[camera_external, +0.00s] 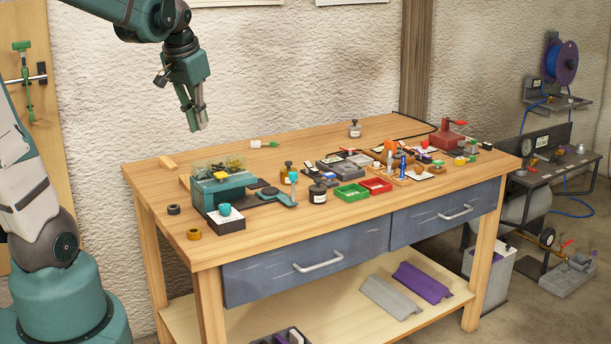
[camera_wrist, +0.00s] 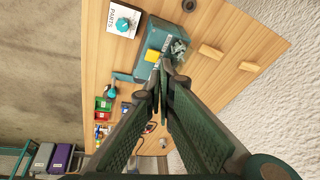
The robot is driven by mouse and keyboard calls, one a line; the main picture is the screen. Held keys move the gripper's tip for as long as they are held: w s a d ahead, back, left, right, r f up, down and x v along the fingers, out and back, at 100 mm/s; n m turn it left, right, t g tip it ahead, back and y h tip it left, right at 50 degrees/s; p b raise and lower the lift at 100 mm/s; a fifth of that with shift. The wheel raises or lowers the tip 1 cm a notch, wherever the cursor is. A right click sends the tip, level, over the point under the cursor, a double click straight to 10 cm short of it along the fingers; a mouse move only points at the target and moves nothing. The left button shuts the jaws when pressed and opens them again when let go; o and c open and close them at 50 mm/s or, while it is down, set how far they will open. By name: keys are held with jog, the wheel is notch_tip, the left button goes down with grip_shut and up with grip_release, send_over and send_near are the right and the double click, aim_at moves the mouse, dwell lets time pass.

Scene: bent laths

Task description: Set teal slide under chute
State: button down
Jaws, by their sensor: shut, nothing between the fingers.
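I cannot clearly pick out the chute. My gripper (camera_external: 202,124) is shut and empty, high above the table's back left.
Two wood blocks (camera_wrist: 210,51) (camera_wrist: 249,66) lie near the table's left edge. Green (camera_external: 351,192) and red (camera_external: 376,185) trays stand at the front middle, with several small items around them. A grey and a purple bent piece (camera_external: 422,282) lie on the lower shelf. The back left tabletop is mostly clear.

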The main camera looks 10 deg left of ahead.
jog(key=w+d+f+m+g+y+p, duration=0.1)
jog(key=w+d+m+g+p, duration=0.15)
jog(key=w+d+p, duration=0.5)
jog(key=w+d+m+g+y+p, duration=0.15)
jog(key=w+d+m, duration=0.25)
jog(key=w+d, duration=0.7)
jog(key=s+d+f+m+p, duration=0.1)
jog(key=d+f+m+p, duration=0.2)
jog(key=d, duration=1.1)
jog(key=shift+s+f+g+p, duration=0.35)
jog(key=shift+f+p, duration=0.3)
jog(key=shift+f, duration=1.05)
jog(key=shift+w, duration=0.1)
jog(key=shift+a, duration=0.1)
